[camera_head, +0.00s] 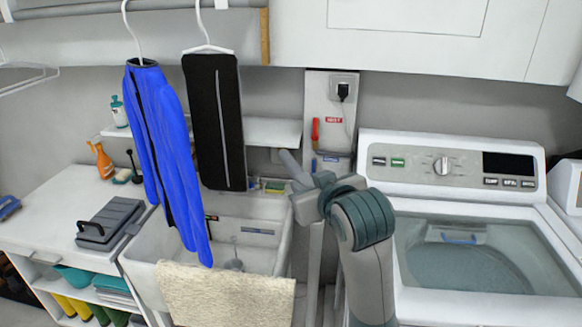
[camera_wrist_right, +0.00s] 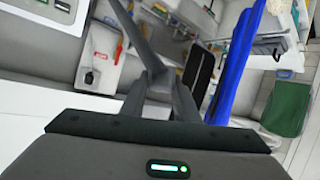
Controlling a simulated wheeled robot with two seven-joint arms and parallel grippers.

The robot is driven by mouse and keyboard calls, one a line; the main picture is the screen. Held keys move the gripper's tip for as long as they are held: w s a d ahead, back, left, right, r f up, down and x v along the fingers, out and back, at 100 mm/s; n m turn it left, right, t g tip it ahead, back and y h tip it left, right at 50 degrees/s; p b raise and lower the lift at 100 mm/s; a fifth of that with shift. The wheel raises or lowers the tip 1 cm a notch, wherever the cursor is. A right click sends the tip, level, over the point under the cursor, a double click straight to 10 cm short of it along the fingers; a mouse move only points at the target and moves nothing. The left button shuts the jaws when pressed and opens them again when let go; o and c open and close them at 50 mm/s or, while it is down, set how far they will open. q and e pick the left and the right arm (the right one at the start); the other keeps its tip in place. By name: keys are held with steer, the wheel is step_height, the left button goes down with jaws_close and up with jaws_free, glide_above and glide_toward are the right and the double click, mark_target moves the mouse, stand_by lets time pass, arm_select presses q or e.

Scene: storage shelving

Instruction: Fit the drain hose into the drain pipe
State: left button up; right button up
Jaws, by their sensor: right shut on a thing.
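My right gripper (camera_head: 303,188) is raised in front of the wall panel, between the sink and the washing machine. It is shut on the grey drain hose (camera_head: 290,164), whose end sticks out up and to the left. In the right wrist view the hose (camera_wrist_right: 136,38) runs from the top edge down between the two fingers of the gripper (camera_wrist_right: 165,88). The hose is apart from the wall. I cannot clearly pick out the drain pipe; my right arm covers part of the area below the panel. My left gripper is not in view.
A washing machine (camera_head: 437,161) stands right. A sink (camera_head: 142,272) with a beige towel (camera_head: 225,297) is left of the arm. A blue jacket (camera_head: 165,150) and a black garment (camera_head: 214,120) hang left of the gripper. The wall panel (camera_head: 318,100) carries a plugged outlet.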

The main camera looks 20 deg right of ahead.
steer(key=shift+w+a, duration=0.15)
steer(key=shift+a, duration=0.3)
